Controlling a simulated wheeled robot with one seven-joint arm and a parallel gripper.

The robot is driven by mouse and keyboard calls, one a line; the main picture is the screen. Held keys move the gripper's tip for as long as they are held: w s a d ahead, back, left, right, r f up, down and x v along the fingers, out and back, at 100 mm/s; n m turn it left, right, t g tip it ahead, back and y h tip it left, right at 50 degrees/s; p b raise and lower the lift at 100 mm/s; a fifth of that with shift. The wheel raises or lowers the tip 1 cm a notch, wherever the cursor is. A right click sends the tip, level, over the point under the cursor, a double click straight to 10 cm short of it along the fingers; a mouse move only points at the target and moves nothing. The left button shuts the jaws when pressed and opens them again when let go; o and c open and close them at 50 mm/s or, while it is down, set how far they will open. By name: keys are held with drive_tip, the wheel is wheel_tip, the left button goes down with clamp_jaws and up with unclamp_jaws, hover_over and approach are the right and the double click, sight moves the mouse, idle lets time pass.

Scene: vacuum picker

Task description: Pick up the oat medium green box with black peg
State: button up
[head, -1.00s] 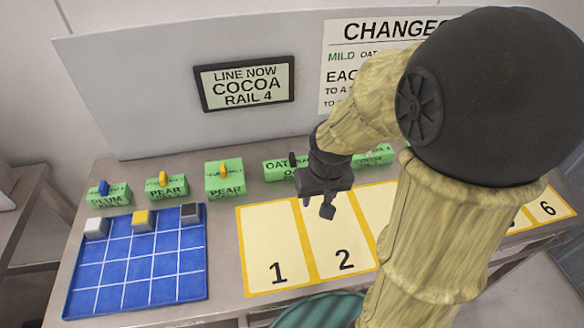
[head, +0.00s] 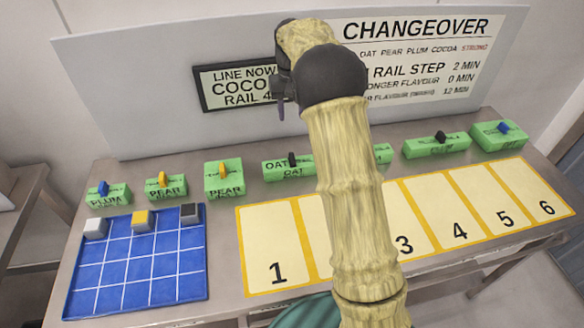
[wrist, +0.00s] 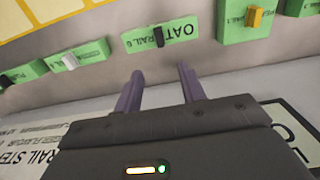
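The green box labelled OAT (head: 288,171), with a black peg (head: 292,159) on top, stands in the back row on the table, partly hidden by my arm at its right end. In the wrist view the OAT box (wrist: 172,36) and its black peg (wrist: 158,37) lie beyond my fingertips, with a gap between. My gripper (wrist: 160,78) is open with two purple fingers apart and nothing between them. In the head view my gripper (head: 280,108) is raised in front of the back panel, above and behind the box row.
Green boxes with yellow pegs (head: 224,180) (head: 165,188) and a blue peg (head: 108,194) stand left. More green boxes (head: 437,145) (head: 499,137) stand right. A blue grid mat (head: 135,265) and numbered yellow slots (head: 276,240) lie in front. The upright panel (head: 150,100) stands close behind.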

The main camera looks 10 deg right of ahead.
idle(0.3)
drive_tip(key=p, duration=0.2)
hover_over(292, 156)
wheel_tip(292, 156, down, 12)
drive_tip(key=shift+s+a+f, duration=0.1)
drive_tip(key=shift+s, duration=0.05)
drive_tip(key=shift+f+p, duration=1.05)
drive_tip(key=shift+f, duration=1.5)
drive_tip(key=shift+c, duration=0.2)
clamp_jaws()
